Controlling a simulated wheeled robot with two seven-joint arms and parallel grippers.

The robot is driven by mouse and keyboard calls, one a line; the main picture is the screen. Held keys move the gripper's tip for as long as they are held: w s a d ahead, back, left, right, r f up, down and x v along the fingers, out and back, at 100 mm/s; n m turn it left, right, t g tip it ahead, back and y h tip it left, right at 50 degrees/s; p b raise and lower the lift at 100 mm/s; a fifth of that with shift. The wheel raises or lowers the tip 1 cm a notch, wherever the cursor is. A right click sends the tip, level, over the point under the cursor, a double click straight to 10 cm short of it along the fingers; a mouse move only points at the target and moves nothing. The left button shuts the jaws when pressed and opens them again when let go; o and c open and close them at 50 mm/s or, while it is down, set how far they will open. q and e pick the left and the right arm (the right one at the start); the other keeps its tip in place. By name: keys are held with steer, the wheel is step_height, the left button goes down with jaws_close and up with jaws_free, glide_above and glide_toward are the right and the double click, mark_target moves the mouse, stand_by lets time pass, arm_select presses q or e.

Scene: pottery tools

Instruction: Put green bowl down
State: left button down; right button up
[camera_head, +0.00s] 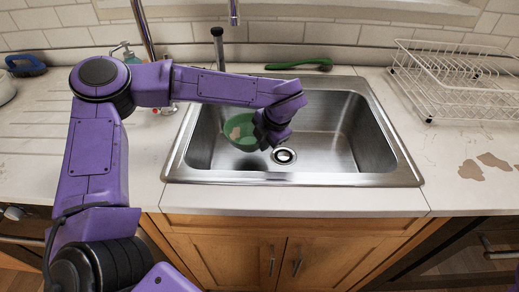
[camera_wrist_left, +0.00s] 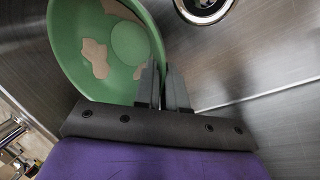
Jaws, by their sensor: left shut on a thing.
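The green bowl (camera_head: 238,131) is in the left part of the steel sink (camera_head: 330,125) in the head view, with tan stains on its inside. My left gripper (camera_head: 266,137) is at the bowl's right side, shut on its rim. In the left wrist view the two fingers (camera_wrist_left: 162,88) pinch the wall of the bowl (camera_wrist_left: 75,28) at its right edge. The bowl looks tilted there. I cannot tell whether it touches the sink floor. My arm hides part of the sink's back edge. My right gripper is in neither view.
The drain (camera_head: 283,156) is just right of the gripper. A white wire dish rack (camera_head: 455,80) stands right of the sink. A green brush (camera_head: 300,65) lies behind it. Brown stains (camera_head: 485,165) mark the right counter. The sink's right half is clear.

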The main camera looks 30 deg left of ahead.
arm_select(q)
steer(key=x, duration=0.4)
steer(key=shift+s+f, duration=0.1)
steer(key=shift+f, duration=0.45)
steer(key=shift+f, duration=0.1)
steer(key=c, duration=1.2)
jaws_free()
steer(key=v, duration=1.2)
steer(key=shift+r, duration=0.25)
